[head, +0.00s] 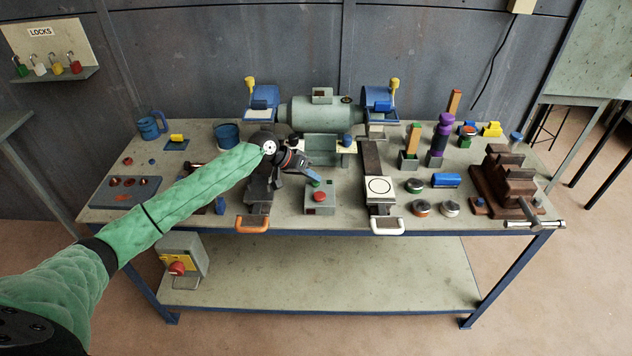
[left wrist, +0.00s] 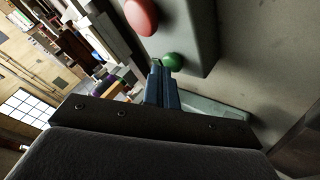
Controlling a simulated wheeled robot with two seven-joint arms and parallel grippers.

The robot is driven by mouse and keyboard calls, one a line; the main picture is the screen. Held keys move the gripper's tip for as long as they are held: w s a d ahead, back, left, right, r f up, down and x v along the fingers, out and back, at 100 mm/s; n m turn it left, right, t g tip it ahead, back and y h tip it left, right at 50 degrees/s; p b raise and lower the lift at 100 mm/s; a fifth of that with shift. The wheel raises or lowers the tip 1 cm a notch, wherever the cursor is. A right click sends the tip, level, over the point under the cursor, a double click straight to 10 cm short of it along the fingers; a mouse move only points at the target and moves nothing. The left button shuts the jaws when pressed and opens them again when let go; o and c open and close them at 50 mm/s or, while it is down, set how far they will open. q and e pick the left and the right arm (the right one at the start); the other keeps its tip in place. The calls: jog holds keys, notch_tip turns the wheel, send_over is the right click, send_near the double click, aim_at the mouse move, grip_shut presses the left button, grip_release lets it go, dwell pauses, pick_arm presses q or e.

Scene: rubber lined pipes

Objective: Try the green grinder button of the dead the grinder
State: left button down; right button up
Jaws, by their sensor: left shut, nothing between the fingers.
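The bench grinder (head: 318,110), with a grey-green body and blue wheel guards, stands at the back of the bench. A small grey switch box (head: 320,207) sits in front of it, with a red button (head: 319,196) and a green button (left wrist: 173,62) behind it. My left gripper (head: 316,177) is shut and empty, reaching down at the box's far side. In the left wrist view its blue fingertips (left wrist: 158,68) are right beside the green button; I cannot tell whether they touch it. The red button (left wrist: 141,15) also shows there. My right gripper is not in view.
An orange-handled block (head: 252,224) and a white-handled block (head: 385,226) flank the box. A brown vise (head: 505,185) stands at the right. A lower box with a red knob (head: 178,268) hangs at the left. Padlocks (head: 56,69) hang on the wall.

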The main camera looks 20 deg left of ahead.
aim_at(312, 183)
pick_arm(q)
jog(key=shift+f, duration=0.15)
jog(key=shift+r, duration=0.2)
jog(key=shift+r+p, duration=0.65)
jog(key=shift+r, duration=0.1)
jog(key=shift+r, duration=0.1)
jog(key=shift+r+p, duration=1.65)
jog(key=shift+r, duration=0.8)
jog(key=shift+f, duration=0.1)
